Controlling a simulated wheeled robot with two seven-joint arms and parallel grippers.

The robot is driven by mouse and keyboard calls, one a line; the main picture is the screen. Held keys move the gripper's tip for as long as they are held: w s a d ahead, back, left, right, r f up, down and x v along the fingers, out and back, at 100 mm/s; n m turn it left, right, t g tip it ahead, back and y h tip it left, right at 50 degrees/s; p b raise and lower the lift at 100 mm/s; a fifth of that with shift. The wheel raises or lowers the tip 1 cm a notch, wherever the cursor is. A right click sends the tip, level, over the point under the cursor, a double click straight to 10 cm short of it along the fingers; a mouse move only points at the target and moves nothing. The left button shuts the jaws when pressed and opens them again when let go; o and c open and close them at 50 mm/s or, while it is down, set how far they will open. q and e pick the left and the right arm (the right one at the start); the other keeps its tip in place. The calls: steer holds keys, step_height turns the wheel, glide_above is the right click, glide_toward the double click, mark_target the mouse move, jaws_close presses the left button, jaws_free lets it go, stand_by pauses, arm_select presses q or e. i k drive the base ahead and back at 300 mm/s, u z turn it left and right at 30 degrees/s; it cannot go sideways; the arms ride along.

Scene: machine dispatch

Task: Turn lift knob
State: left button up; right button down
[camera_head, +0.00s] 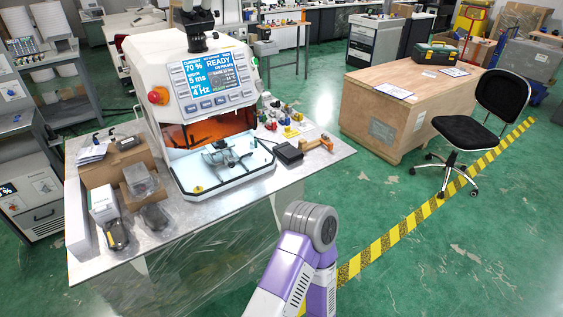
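The white machine (215,107) stands on the metal-topped table (185,232) at centre left. Its lit blue screen (206,82) reads READY and 70 %. A red round knob or button (158,95) with a yellow base sits on the left of its front. I cannot tell which part is the lift knob. An orange window (205,131) is above the open work bay, where a grey metal fixture (222,155) sits. Neither of my grippers shows; only a purple and white arm of mine comes in at bottom centre.
Boxes (115,172) and dark devices crowd the table's left side. Small coloured parts (285,120), a black box (288,154) and an orange-handled tool (314,144) lie right of the machine.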

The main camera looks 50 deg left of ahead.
mark_target(231, 164)
steer(key=z, duration=0.1)
steer(key=i, duration=0.9)
steer(key=u, duration=1.65)
